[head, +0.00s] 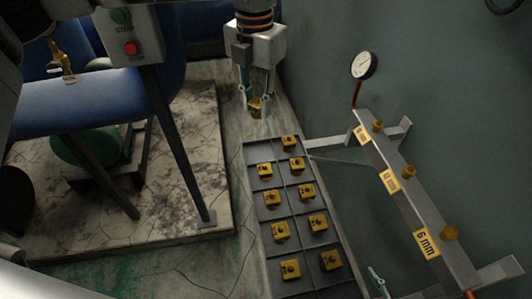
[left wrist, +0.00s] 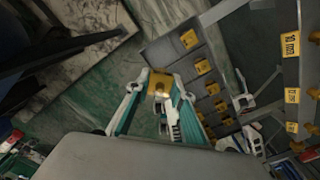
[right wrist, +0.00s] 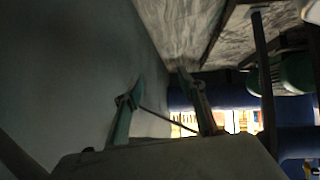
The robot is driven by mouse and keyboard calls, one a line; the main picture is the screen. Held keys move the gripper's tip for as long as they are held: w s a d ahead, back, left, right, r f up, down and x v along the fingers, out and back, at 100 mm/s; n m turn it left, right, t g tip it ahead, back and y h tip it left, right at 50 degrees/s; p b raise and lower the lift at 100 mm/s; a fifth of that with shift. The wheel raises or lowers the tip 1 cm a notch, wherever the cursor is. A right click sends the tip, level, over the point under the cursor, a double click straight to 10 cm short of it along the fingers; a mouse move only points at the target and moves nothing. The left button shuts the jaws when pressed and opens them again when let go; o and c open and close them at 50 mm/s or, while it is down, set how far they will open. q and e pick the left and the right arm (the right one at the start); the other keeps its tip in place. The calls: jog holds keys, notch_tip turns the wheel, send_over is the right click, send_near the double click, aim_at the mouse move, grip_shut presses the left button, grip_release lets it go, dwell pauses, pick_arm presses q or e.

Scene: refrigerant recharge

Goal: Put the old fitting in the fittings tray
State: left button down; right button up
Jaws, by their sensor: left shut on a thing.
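The old fitting, a small brass block (head: 255,106), is between the fingertips of my left gripper (head: 256,103) at the top middle of the head view. My left gripper is shut on it; the left wrist view shows the fitting (left wrist: 160,82) between the teal fingers. It is held beyond the far end of the fittings tray (head: 262,152), a dark divided tray. Several similar brass fittings sit in its compartments; the far-left compartment looks empty. My right gripper (right wrist: 158,88) has its fingers apart with nothing between them. One teal fingertip shows low right in the head view.
A metal rail (head: 405,195) with brass ports and yellow size labels runs right of the tray. A round gauge (head: 364,65) stands above it. A wall is at far right.

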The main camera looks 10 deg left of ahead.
pick_arm(q)
send_over(259, 154)
notch_tip(259, 154, down, 9)
jog(key=shift+r+b, duration=0.1)
jog(key=shift+b, duration=0.35)
jog(key=shift+f+b, duration=0.3)
jog(key=shift+f, duration=2.1)
pick_arm(e)
jog(key=shift+w+d+f, duration=0.15)
jog(key=shift+w+f, duration=0.15)
jog(key=shift+f, duration=0.1)
pick_arm(q)
jog(key=c, duration=2)
grip_release()
jog(key=shift+f, duration=0.1)
